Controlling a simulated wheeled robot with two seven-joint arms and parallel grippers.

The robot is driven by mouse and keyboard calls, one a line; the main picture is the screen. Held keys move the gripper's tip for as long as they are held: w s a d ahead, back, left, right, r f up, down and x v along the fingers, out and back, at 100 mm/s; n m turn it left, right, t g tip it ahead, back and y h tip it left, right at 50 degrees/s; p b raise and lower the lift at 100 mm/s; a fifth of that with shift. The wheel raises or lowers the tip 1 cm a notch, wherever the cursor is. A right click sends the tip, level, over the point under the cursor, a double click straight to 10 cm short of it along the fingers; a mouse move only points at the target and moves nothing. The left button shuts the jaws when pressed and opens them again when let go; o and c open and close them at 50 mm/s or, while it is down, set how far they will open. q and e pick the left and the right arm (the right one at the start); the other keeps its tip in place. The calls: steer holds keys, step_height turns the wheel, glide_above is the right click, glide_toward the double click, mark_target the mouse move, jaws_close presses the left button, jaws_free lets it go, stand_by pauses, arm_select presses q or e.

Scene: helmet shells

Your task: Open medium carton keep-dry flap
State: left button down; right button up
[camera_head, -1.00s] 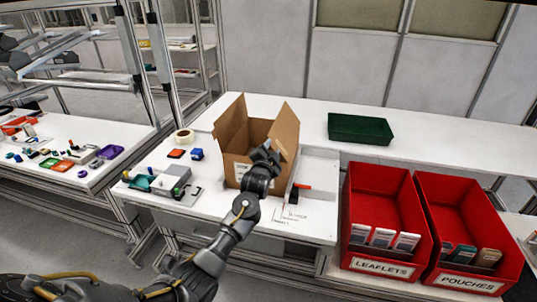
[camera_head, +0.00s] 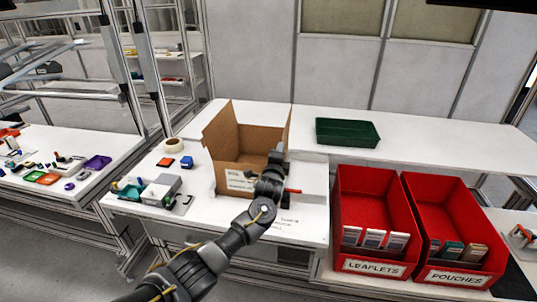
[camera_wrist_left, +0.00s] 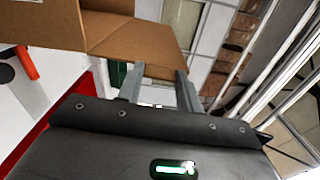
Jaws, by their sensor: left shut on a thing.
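The brown carton (camera_head: 232,176) stands on the white bench with its top open, and flaps stand up at its left and back. A white label (camera_head: 240,181) is on its front; I cannot read its text. My left gripper (camera_head: 277,153) is at the carton's right side, reaching up from the front. In the left wrist view its two fingers (camera_wrist_left: 160,92) are shut on a cardboard flap (camera_wrist_left: 140,45), with the carton (camera_wrist_left: 62,22) beyond. The gripped edge is partly hidden between the fingers. My right gripper is not in view.
A green tray (camera_head: 347,132) stands behind on the bench. Red bins for leaflets (camera_head: 368,215) and pouches (camera_head: 452,225) stand at the right. A tape roll (camera_head: 173,145), small blocks and a grey device (camera_head: 160,190) lie left of the carton. A red-handled item (camera_head: 293,191) lies close right.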

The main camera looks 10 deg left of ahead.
arm_select(q)
steer(key=shift+d+f, duration=0.1)
steer(key=shift+d, duration=0.15)
stand_by(0.3)
steer(key=c, duration=0.9)
jaws_free()
steer(key=shift+s+a, duration=0.1)
steer(key=s+b, duration=0.1)
steer(key=s, duration=0.9)
steer(key=shift+s+b, duration=0.3)
steer(key=shift+s, duration=0.05)
